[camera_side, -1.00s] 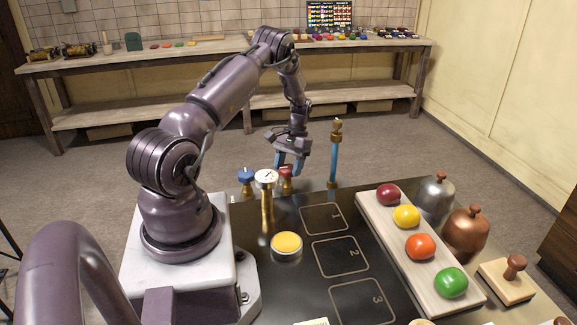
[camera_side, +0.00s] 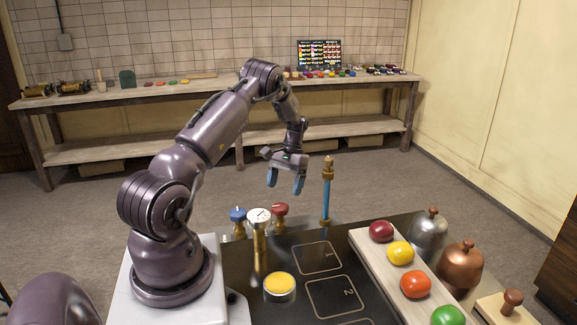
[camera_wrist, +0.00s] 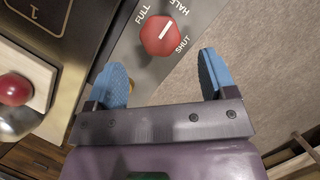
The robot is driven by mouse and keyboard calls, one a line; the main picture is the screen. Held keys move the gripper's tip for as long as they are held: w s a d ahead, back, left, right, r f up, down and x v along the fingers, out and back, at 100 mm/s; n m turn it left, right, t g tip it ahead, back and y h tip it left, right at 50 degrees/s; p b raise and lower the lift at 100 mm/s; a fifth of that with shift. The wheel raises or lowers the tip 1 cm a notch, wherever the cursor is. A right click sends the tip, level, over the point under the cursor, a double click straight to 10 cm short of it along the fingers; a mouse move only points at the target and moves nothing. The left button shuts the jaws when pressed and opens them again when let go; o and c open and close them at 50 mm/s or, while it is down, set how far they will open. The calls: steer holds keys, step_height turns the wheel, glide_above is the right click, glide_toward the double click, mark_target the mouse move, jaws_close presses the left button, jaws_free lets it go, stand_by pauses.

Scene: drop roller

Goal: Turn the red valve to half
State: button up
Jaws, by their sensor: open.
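The red valve (camera_side: 280,210) stands at the back edge of the dark table, on a gold stem. In the wrist view the red valve (camera_wrist: 160,36) shows from above with a white line, on a plate lettered FULL, HALF and SHUT. The line slants up and right, roughly toward HALF. My gripper (camera_side: 284,186) is above the valve, clear of it, blue fingers pointing down. In the wrist view my gripper (camera_wrist: 161,65) has its fingers wide apart with nothing between them.
A blue valve (camera_side: 238,216) and a white-faced gauge (camera_side: 259,218) stand left of the red valve. A tall blue post (camera_side: 326,190) with a brass top rises close on the right. A yellow button (camera_side: 280,286) is nearer the camera.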

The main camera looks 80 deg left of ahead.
steer(key=v, duration=0.7)
steer(key=d+r+m+t+y, duration=0.1)
steer(key=d+r+t+y, duration=0.1)
steer(key=d+r, duration=0.7)
steer(key=d+r+m+t+y, duration=0.15)
steer(key=d+r, duration=0.25)
steer(key=d, duration=0.8)
steer(key=s+d+r+m+t, duration=0.2)
steer(key=s+d+r+m, duration=0.1)
steer(key=d, duration=0.6)
steer(key=s+d+r+m+t, duration=0.3)
steer(key=s+d+r, duration=0.2)
steer(key=d, duration=0.4)
steer(key=shift+s, duration=0.6)
